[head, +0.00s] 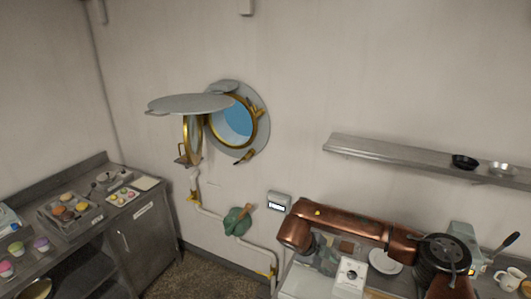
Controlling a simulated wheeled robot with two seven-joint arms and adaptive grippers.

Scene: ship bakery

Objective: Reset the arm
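My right arm, copper-coloured, reaches in from the lower right over the counter and bends down at its left end. My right gripper (325,262) is a small greyish shape beside that bent end, low over the counter. Its fingers are too small and blend too much with the things behind them to tell whether they are open or shut, or whether they hold anything. My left arm and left gripper do not show.
A steel counter (145,215) with pastry trays stands at the left. A brass porthole (236,121) is open on the wall. A wall shelf (400,158) holds a black bowl (465,162). A white plate (385,262) lies near my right arm. Floor shows between the counters.

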